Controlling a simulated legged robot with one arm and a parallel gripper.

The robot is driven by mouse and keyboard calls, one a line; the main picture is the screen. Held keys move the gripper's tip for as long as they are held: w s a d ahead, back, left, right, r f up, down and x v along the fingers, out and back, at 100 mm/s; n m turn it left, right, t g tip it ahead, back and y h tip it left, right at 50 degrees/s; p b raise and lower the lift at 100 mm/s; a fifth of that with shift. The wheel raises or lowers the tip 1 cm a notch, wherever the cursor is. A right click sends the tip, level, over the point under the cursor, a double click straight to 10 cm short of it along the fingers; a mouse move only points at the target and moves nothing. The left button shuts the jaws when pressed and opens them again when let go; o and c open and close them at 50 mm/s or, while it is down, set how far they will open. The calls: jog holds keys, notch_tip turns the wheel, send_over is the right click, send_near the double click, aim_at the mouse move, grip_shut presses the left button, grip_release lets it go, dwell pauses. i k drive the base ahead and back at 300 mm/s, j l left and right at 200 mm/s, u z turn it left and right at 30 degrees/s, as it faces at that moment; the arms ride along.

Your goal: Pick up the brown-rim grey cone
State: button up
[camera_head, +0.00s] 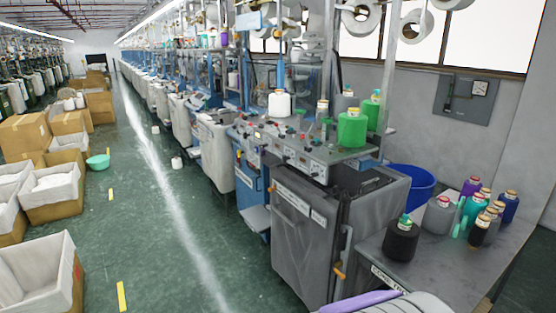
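A grey yarn cone (438,217) stands upright on the grey table at the right, with a small reddish-brown and pale top. It is between a black cone (401,241) on its left and a group of coloured cones on its right. A second grey cone (344,104) stands on the machine top, partly behind a green cone (352,128). The rim colours are too small to tell for sure. My gripper is not in view.
The table (437,272) also holds purple, teal, dark and blue cones (509,207) packed close together. A blue bin (410,187) stands behind it. The grey machine cabinet (310,240) stands left of it. The green aisle floor (155,230) is mostly clear, with boxes (40,270) along its left.

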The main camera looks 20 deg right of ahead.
aim_at(346, 100)
jog(key=i+j+z, duration=0.6)
jog(key=j, duration=0.2)
jog(key=i+j+z, duration=0.3)
jog(key=j, duration=0.25)
jog(key=i+j, duration=0.15)
jog(key=j, duration=0.15)
jog(key=i+j, duration=0.15)
jog(key=j, duration=0.15)
jog(key=i+j, duration=0.1)
jog(key=j, duration=0.2)
jog(key=i+j, duration=0.15)
jog(key=j, duration=0.15)
jog(key=z, duration=1.3)
